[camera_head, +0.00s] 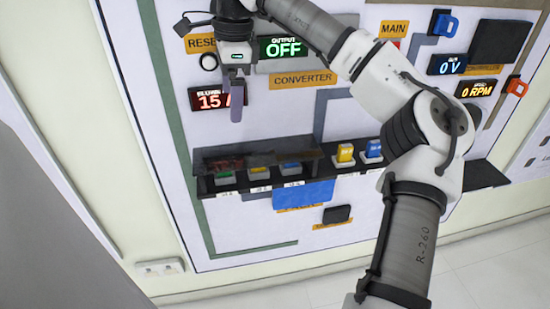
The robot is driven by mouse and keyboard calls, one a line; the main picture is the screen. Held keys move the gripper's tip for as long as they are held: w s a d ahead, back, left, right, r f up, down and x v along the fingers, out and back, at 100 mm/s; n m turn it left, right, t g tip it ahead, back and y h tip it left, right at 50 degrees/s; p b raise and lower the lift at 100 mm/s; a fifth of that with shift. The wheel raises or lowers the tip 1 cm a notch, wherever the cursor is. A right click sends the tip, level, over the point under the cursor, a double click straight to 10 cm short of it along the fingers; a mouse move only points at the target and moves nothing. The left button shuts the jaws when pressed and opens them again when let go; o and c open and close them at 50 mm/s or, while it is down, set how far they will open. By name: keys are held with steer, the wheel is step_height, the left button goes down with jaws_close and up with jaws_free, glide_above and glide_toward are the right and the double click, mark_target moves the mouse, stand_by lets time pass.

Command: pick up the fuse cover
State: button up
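The fuse cover appears to be the dark, see-through brownish piece (258,158) along the left part of the fuse row, low on the white panel. Green, yellow and blue fuses show under or behind it. My gripper (235,112) is above the cover and apart from it, in front of the panel beside the red lit display. Its fingers point down and overlap in this view, so I cannot tell how far apart they are. I see nothing held in it.
A yellow fuse (345,153) and a blue fuse (373,149) stand uncovered at the right of the black rail. My arm crosses the panel on the right. A converter display reading OFF (283,47) is right of my gripper. A blue plate (303,192) lies below the rail.

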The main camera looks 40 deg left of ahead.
steer(key=w+d+r+t, duration=0.1)
steer(key=w+d, duration=0.1)
steer(key=w, duration=0.1)
glide_toward(257, 143)
steer(key=shift+s+d+f+m+h, duration=0.2)
steer(key=shift+s+f, duration=0.25)
steer(key=shift+s, duration=0.2)
steer(key=shift+s+d+f+m+h, duration=0.1)
steer(key=shift+s+d+f+h, duration=0.1)
steer(key=shift+s+f, duration=0.35)
steer(key=shift+d+f+p, duration=0.2)
steer(key=shift+f+p, duration=0.15)
steer(key=shift+f, duration=1.05)
steer(key=shift+d+f+p, duration=0.15)
steer(key=shift+f+p, duration=0.2)
steer(key=shift+f, duration=1.1)
steer(key=c, duration=1.1)
